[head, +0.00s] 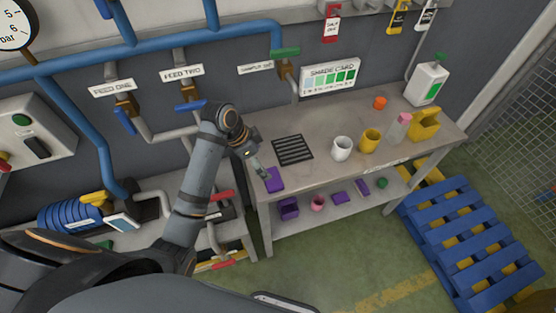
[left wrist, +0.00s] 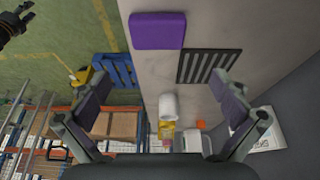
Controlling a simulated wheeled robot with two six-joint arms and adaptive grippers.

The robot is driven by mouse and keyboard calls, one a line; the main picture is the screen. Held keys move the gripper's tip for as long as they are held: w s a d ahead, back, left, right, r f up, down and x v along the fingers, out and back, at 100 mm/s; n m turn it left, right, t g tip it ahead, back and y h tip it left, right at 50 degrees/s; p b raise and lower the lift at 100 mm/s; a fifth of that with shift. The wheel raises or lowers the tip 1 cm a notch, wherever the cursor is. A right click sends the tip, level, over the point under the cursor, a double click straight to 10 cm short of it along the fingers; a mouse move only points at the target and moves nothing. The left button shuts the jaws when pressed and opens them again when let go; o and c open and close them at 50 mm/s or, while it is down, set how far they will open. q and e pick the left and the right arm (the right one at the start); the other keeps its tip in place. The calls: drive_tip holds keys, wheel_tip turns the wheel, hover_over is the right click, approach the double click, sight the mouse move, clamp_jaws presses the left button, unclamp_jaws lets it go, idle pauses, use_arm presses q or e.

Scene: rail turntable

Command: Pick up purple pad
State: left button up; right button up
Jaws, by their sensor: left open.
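The purple pad (head: 274,181) lies flat at the near left corner of the grey bench top. In the left wrist view the pad (left wrist: 157,31) shows at the top, beside a black slotted grate. My left gripper (head: 258,168) is just above and beside the pad in the head view, apart from it as far as I can tell. In the left wrist view its two fingers (left wrist: 163,100) are wide apart with nothing between them. A dark part at the upper left of the left wrist view looks like my right gripper (left wrist: 14,25); its jaws are unclear.
On the bench (head: 312,177) are the black grate (head: 293,150), a white mug (head: 341,148), a yellow mug (head: 369,140), and a yellow container (head: 424,125). Purple items lie on the shelf below. Blue pipes (head: 170,47) run along the wall.

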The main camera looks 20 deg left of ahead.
use_arm(q)
hover_over(274, 177)
drive_tip(key=s+a, duration=0.2)
wheel_tip(274, 177, down, 4)
drive_tip(key=shift+w+d+f+p, duration=0.1)
drive_tip(key=shift+w+p, duration=0.05)
drive_tip(key=shift+p, duration=0.25)
drive_tip(key=shift+w+f, duration=0.1)
drive_tip(key=shift+w, duration=0.1)
drive_tip(key=shift+f+p, duration=0.65)
drive_tip(key=shift+f, duration=0.25)
drive_tip(key=shift+x, duration=1.25)
drive_tip(key=shift+f, duration=0.35)
drive_tip(key=shift+w+f, duration=0.1)
drive_tip(key=shift+f, duration=0.05)
drive_tip(key=c, duration=0.9)
use_arm(e)
drive_tip(key=r, duration=0.2)
drive_tip(key=shift+s+d+r, duration=0.25)
drive_tip(key=shift+s+r, duration=0.15)
